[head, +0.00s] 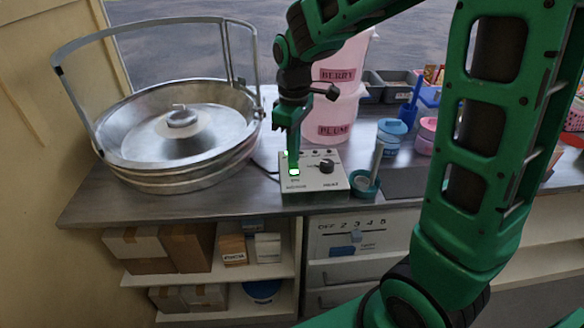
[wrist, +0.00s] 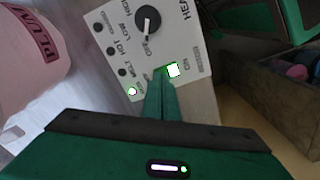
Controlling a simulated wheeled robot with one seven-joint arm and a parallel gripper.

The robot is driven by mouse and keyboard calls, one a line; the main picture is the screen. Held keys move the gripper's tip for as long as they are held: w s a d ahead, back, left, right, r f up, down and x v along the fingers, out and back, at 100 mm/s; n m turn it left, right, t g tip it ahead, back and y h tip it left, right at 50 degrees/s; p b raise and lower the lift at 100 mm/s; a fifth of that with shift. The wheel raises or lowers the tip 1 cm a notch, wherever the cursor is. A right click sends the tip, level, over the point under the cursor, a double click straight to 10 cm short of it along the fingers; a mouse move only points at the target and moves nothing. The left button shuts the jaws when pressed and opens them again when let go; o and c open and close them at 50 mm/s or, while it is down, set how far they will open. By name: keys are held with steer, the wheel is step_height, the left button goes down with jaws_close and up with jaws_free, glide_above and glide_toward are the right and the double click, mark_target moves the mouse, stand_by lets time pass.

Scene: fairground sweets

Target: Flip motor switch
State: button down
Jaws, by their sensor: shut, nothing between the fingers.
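The white control box (head: 325,180) stands on the counter near its front edge. Its motor switch (head: 294,172) glows white-green at the box's left front; it also shows lit in the wrist view (wrist: 173,70), near an "ON" marking. My gripper (head: 293,151) points down over the left part of the box, shut and empty. In the wrist view, my gripper's closed fingertips (wrist: 161,76) are right beside the switch. I cannot tell whether they touch it.
A black heat knob (head: 327,166) and a lit green lamp (wrist: 132,91) are on the same box. A large metal floss pan (head: 180,135) stands left. Pink tubs (head: 330,110) stand behind the box, and a teal cup (head: 364,184) with a stick is close at its right.

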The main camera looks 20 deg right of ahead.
steer(key=shift+f, duration=0.5)
stand_by(0.3)
step_height(320, 180, up, 7)
stand_by(1.0)
